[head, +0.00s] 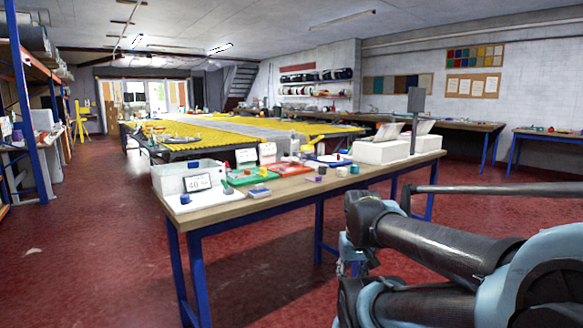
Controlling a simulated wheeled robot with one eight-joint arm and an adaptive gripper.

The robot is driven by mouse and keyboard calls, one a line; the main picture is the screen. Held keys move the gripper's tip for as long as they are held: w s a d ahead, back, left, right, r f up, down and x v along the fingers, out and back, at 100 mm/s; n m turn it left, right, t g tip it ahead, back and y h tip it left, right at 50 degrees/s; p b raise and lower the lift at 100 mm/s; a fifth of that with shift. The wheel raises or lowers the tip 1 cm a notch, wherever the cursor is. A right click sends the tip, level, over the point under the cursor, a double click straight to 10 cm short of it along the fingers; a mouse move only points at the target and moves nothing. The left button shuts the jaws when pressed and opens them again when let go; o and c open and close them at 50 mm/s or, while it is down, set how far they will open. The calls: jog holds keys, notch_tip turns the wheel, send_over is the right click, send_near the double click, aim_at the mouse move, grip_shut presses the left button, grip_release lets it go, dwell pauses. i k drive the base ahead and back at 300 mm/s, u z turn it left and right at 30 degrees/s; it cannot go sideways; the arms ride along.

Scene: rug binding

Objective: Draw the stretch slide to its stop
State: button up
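I cannot pick out the stretch slide for certain. A long, low table in the middle distance carries a yellow surface (200,134) with a grey strip (245,126) along it. Small items on that table are too far off to make out. My arm fills the lower right, with dark tubes and light blue joints. I cannot make out my gripper's fingers anywhere in this view.
A wooden workbench (278,190) on blue legs stands ahead, between me and the yellow-topped table. It holds a white box (178,176), a small display (197,183), green (240,178) and red trays (287,169), and white machines (380,151).

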aim_at(264, 170)
jog(key=u, duration=0.1)
jog(key=i, duration=1.05)
jog(key=u, duration=0.55)
